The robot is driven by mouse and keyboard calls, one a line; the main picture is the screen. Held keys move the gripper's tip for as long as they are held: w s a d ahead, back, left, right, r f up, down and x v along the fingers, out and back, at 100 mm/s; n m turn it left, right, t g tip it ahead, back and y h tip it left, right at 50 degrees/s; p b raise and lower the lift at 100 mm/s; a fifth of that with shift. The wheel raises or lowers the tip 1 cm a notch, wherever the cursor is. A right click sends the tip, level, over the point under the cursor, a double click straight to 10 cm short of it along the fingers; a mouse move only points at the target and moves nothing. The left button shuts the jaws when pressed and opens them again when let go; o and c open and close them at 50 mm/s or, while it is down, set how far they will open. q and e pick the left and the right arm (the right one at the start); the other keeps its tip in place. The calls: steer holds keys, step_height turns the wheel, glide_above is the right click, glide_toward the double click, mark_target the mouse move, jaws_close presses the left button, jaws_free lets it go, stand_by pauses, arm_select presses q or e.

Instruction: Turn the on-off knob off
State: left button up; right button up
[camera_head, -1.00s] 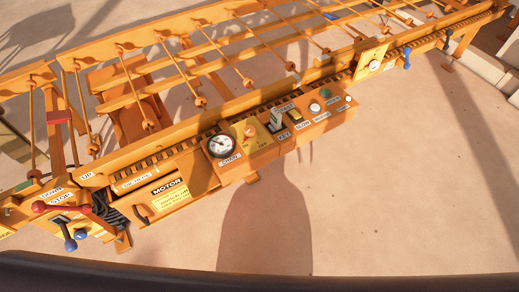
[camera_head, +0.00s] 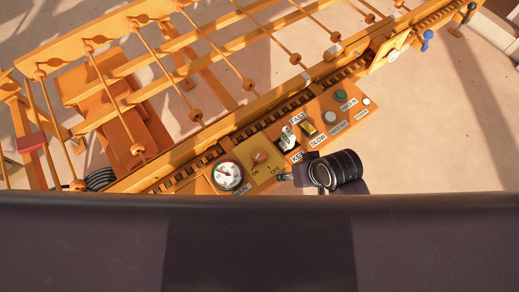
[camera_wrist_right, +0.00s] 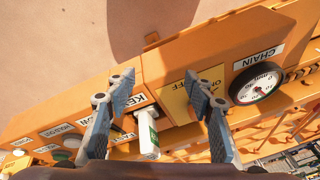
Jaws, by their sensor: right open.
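The on-off knob (camera_head: 258,157) is a small orange knob on a yellow plate (camera_head: 265,172) marked ON and OFF, on the orange control panel. I cannot clearly tell which way it points. My right gripper (camera_head: 287,178) is just below and right of the plate in the head view. In the right wrist view my right gripper (camera_wrist_right: 163,88) is open and empty, its fingers spread over the panel. The yellow plate (camera_wrist_right: 206,84) with OFF lettering lies behind the finger on the picture's right, which seems to hide the knob. My left gripper is not in view.
A round CHAIN gauge (camera_head: 228,176) sits left of the knob. The tag (camera_wrist_right: 148,137) is close below my fingers in the wrist view. Free floor lies beyond the panel.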

mark_target(259, 153)
steer(key=shift+g+y, duration=0.3)
steer(key=shift+y, duration=0.4)
steer(key=w+a+r, duration=0.1)
steer(key=a, duration=0.1)
steer(key=w+a, duration=0.1)
steer(key=a, duration=0.2)
steer(key=w+a+r, duration=0.1)
steer(key=a, duration=0.1)
steer(key=shift+w+a+r, duration=0.15)
steer(key=shift+a+r, duration=0.15)
steer(key=shift+r, duration=0.05)
steer(key=w+a+r+n+g, duration=0.1)
steer(key=w+a+r+g, duration=0.1)
steer(key=a+r, duration=0.35)
steer(key=w+d+h, duration=0.1)
steer(key=h, duration=0.1)
steer(key=w+d+h, duration=0.1)
steer(key=d+h, duration=0.1)
steer(key=shift+m+g, duration=0.3)
steer(key=shift+m, duration=0.1)
steer(key=shift+d+f, duration=0.1)
steer(key=shift+f, duration=0.05)
step_height(259, 153, down, 7)
steer(key=shift+f, duration=0.15)
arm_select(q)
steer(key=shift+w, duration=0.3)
